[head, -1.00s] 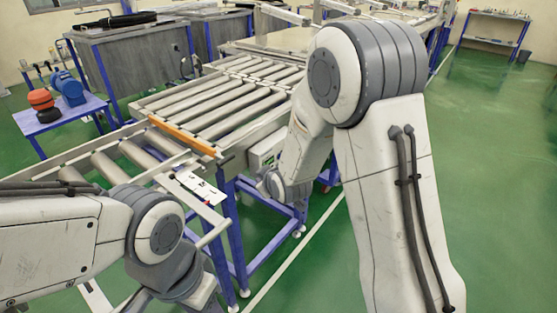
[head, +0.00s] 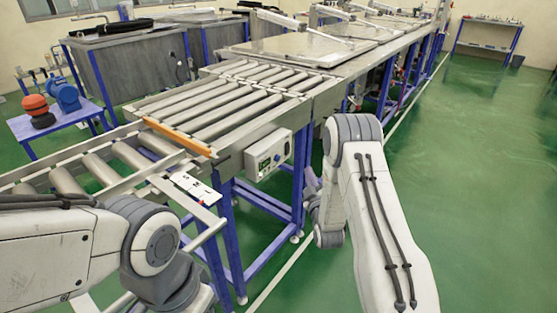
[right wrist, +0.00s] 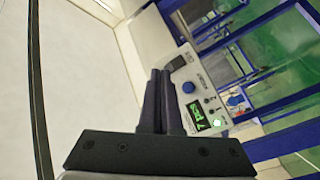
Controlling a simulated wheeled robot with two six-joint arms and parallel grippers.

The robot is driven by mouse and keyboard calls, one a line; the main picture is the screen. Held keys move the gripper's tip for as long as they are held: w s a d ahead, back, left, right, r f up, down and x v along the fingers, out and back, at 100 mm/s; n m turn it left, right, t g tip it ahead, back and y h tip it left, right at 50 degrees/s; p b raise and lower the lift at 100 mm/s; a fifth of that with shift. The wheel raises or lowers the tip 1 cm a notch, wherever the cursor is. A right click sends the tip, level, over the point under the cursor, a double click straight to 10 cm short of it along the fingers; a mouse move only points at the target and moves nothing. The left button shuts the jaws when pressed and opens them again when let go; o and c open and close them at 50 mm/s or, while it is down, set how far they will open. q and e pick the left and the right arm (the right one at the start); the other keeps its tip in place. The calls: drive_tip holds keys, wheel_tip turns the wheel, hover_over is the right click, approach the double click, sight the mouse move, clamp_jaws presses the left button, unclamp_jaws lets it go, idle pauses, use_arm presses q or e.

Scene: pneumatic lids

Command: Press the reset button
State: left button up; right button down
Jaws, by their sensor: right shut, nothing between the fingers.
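The grey control box (head: 268,155) is fixed to the side of the roller conveyor, with a lit green display. In the right wrist view the control box (right wrist: 203,75) shows a round blue button (right wrist: 188,87), a green display (right wrist: 198,115), a dark switch and small knobs. I cannot read which control is labelled reset. My right gripper (right wrist: 160,73) is shut and empty; in this view its fingers lie just left of the box's face, and I cannot tell the gap. In the head view my right arm is right of the box. My left gripper is out of view.
The roller conveyor (head: 225,105) has an orange bar (head: 178,136) across it. A white labelled plate (head: 194,188) sits at its near side. A blue side table (head: 55,118) carries a red-and-black item and a blue motor. Green floor is clear at the right.

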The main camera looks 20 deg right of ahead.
sight(277, 158)
drive_tip(key=w+a+b, duration=0.1)
drive_tip(key=w+a, duration=0.4)
drive_tip(key=w, duration=0.2)
drive_tip(key=shift+a, duration=0.2)
idle(2.0)
drive_tip(key=shift+w+a+b, duration=0.3)
drive_tip(key=shift+w+a+b, duration=0.3)
drive_tip(key=shift+w+a, duration=0.05)
drive_tip(key=shift+w, duration=0.05)
idle(1.1)
drive_tip(key=shift+s+d, duration=0.6)
drive_tip(key=shift+s, duration=0.15)
